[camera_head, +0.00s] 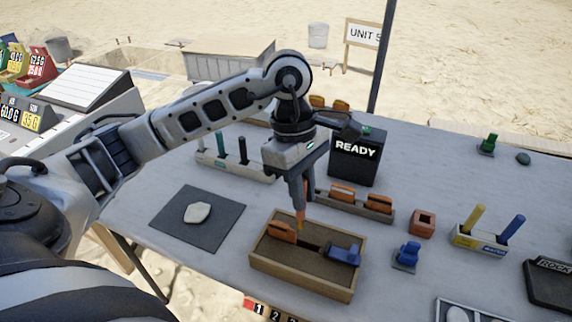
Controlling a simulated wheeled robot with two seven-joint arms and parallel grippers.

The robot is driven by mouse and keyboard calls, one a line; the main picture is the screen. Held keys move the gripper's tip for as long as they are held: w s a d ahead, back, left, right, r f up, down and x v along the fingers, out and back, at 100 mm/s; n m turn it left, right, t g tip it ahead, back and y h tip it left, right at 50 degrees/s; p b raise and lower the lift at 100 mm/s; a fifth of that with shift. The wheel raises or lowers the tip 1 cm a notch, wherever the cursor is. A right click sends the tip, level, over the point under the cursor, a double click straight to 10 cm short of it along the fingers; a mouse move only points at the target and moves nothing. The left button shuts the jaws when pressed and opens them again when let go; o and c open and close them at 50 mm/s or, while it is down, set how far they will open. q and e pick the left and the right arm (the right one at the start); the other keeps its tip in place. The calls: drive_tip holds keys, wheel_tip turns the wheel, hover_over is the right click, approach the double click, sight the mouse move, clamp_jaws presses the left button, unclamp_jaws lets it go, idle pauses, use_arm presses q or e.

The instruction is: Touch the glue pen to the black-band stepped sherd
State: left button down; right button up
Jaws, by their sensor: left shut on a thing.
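My left gripper (298,198) points down over the wooden tray (303,285) and is shut on a slim orange tool (299,217), which looks like the glue pen. Its lower end is at or just above the tray's contents, near the right end of an orange piece (282,232); I cannot tell whether they touch. A blue piece (344,254) lies at the right of the tray, with a dark strip between the two. I cannot make out which piece is the black-band stepped sherd. My right gripper is not in view.
A rack with orange pieces (378,206) stands behind the tray, and the black READY box (355,160) behind that. A dark mat with a pale stone (197,213) lies left. A small orange block (423,223), a blue stamp-like piece (407,255) and a marker holder (480,241) stand right.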

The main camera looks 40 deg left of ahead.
use_arm(q)
drive_tip(key=a+r+n+t, duration=0.3)
drive_tip(key=n, duration=0.9)
drive_tip(key=shift+h, duration=0.3)
drive_tip(key=shift+s+f+b, duration=0.2)
drive_tip(key=shift+f+b, duration=0.65)
drive_tip(key=shift+f, duration=0.6)
drive_tip(key=shift+s+f+b, duration=0.15)
drive_tip(key=shift+f+b, duration=0.7)
drive_tip(key=shift+f, duration=0.55)
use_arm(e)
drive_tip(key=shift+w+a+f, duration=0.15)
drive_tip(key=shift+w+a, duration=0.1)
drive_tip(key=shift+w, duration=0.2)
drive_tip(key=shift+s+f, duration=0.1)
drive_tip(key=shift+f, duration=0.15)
use_arm(q)
drive_tip(key=shift+f+b, duration=0.6)
drive_tip(key=shift+f, duration=0.05)
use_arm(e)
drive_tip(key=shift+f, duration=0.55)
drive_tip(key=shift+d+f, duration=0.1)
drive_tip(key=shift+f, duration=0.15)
